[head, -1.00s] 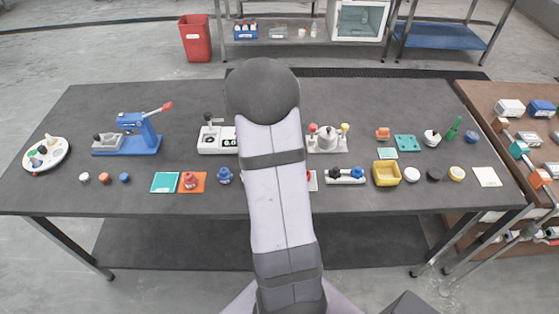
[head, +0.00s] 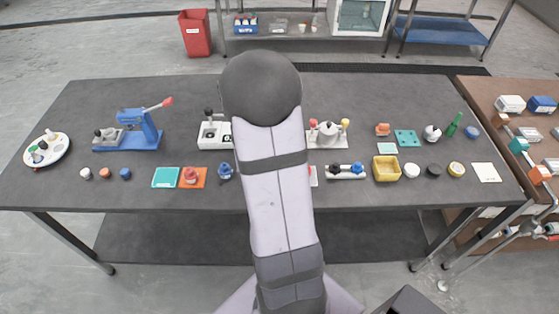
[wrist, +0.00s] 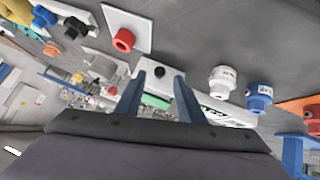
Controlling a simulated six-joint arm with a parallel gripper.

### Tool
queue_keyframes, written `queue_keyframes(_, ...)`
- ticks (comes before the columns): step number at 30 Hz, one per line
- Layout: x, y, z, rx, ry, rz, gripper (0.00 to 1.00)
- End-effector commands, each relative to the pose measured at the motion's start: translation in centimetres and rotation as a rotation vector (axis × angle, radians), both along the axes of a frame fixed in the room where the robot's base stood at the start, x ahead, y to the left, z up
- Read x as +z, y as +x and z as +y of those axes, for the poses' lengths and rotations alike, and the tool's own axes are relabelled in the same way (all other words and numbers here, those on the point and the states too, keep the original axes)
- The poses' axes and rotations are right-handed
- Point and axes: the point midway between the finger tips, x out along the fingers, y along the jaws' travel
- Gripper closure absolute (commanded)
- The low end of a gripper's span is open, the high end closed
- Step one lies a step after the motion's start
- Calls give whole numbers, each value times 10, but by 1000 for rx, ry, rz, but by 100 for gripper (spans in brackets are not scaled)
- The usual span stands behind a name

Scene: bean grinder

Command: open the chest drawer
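In the wrist view, a pale box (wrist: 150,63) with a small black knob (wrist: 159,72) on its face lies just beyond my gripper (wrist: 160,78); it may be the chest with its drawer, but I cannot tell for sure. My gripper's two blue fingers stand apart, with the knob showing in the gap between their tips. I cannot tell whether they touch it. A green patch shows below the knob between the fingers. In the head view, my arm hides my gripper and this part of the table.
A white knobbed part (wrist: 223,80) and a blue one (wrist: 259,96) stand to the right. The dark table (head: 90,100) carries many items, including a blue press (head: 140,135) and a yellow bin (head: 386,168).

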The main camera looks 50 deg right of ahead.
Motion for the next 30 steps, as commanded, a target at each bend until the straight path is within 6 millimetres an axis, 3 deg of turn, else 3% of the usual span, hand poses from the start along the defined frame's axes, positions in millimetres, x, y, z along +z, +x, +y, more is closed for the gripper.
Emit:
queue_keyframes(1, 15, -4, 7, 2, 1, 1, 65)
queue_keyframes(3, 21, -8, 13, 0, 2, 6, 65)
queue_keyframes(30, 31, -15, 25, -1, -1, 2, 65)
